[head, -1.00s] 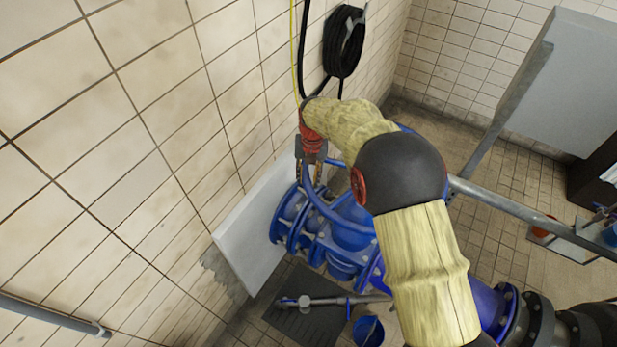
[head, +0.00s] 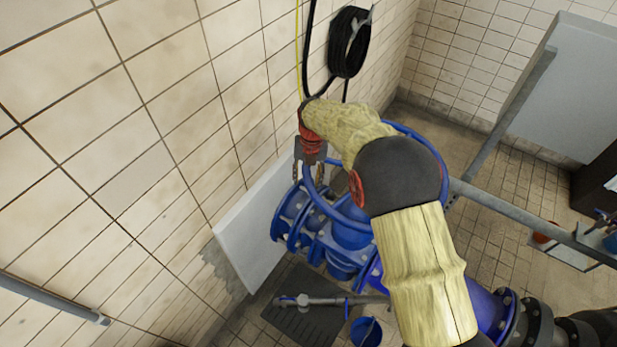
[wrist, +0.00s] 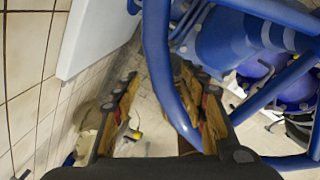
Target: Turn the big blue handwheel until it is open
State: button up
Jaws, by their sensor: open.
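The big blue handwheel (head: 318,200) sits on top of the blue valve, and my arm covers much of it in the head view. My gripper (head: 312,168) is at the left side of its rim, beside the tiled wall. In the wrist view the handwheel's rim (wrist: 160,60) runs down between the two open fingers of my gripper (wrist: 163,92). Blue spokes show at the right of the wrist view.
The tiled wall and a pale panel (head: 250,235) stand close at the left. A black hose coil (head: 348,42) hangs above. A grey rail (head: 515,212) crosses at the right. A blue bucket (head: 366,332) and a dark mat (head: 300,322) lie below.

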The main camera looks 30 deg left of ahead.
jog(key=shift+w+r, duration=0.1)
jog(key=shift+r, duration=0.05)
jog(key=shift+r, duration=0.25)
notch_tip(320, 180, up, 11)
jog(key=shift+w+d, duration=0.15)
jog(key=shift+d, duration=0.2)
jog(key=shift+r, duration=0.1)
jog(key=c, duration=0.3)
